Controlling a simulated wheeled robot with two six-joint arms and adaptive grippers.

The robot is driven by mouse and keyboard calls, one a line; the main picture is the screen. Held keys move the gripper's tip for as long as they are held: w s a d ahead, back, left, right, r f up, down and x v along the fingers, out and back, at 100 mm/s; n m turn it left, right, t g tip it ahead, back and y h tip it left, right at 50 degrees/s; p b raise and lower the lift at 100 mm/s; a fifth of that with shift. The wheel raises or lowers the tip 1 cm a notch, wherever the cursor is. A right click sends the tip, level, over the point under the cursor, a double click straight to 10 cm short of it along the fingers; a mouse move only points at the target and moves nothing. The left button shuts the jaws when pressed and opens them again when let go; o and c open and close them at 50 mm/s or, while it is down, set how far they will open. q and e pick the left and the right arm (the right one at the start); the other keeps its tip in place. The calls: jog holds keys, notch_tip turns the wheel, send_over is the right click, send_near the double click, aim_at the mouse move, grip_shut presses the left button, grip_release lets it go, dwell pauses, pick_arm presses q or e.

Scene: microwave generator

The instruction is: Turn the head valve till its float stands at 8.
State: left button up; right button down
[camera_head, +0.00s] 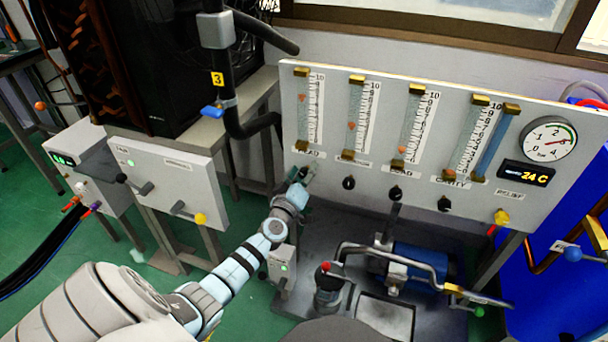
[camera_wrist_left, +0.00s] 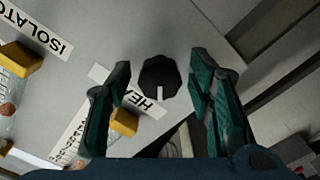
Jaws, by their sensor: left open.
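The flowmeter panel (camera_head: 540,115) holds several tubes with scales topped by 10. The leftmost tube, labelled HEAD, has an orange float (camera_head: 301,97) in its upper part; its exact reading is too small to tell. The head valve is a black round knob (camera_wrist_left: 159,77) with a white pointer mark, beside a partly covered "HE…" label (camera_wrist_left: 140,103) in the left wrist view. My left gripper (camera_head: 302,176) is at this valve and mostly hides it in the head view. Its two dark green fingers are open, one on each side of the knob, with gaps visible. My right gripper is not in view.
Other black knobs (camera_head: 348,183) sit along the panel to the right. A pressure gauge (camera_head: 549,139) and a 24 C display (camera_head: 526,173) are at the right. A blue pump (camera_head: 422,268) with pipes stands below. A pipe with a blue-handled valve (camera_head: 212,111) is left of the panel.

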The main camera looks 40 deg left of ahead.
pick_arm(q)
grip_shut()
jog(key=shift+n, duration=0.7)
jog(key=shift+c, duration=0.5)
grip_release()
jog(key=shift+o, duration=0.5)
jog(key=shift+s, duration=0.1)
jog(key=v, duration=1.2)
